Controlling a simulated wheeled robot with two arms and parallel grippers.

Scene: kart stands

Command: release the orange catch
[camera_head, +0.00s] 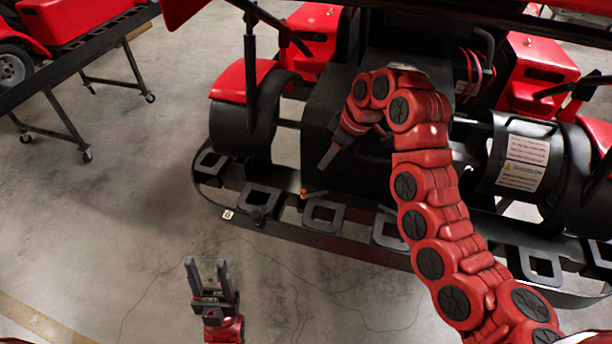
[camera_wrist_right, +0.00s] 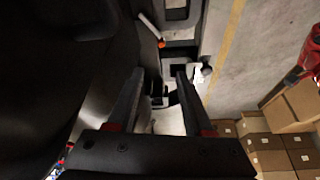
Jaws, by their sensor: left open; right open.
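A small orange catch (camera_head: 304,193) sits on the kart's black lower rail, left of centre in the head view. In the right wrist view a small orange piece (camera_wrist_right: 161,44) shows just beyond the fingertips, at the end of a pale bar; it looks like the same catch. My right gripper (camera_head: 328,160) points down above and slightly right of the catch, apart from it. In the right wrist view the right gripper (camera_wrist_right: 160,76) is open with nothing between its fingers. My left gripper (camera_head: 207,266) is open and empty, pointing up over bare floor.
The red and black kart (camera_head: 250,82) fills the middle and right, with its black curved rail (camera_head: 340,240) in front. Another red kart on a wheeled stand (camera_head: 75,62) is at upper left. Cardboard boxes (camera_wrist_right: 265,142) show in the right wrist view. Floor at left is clear.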

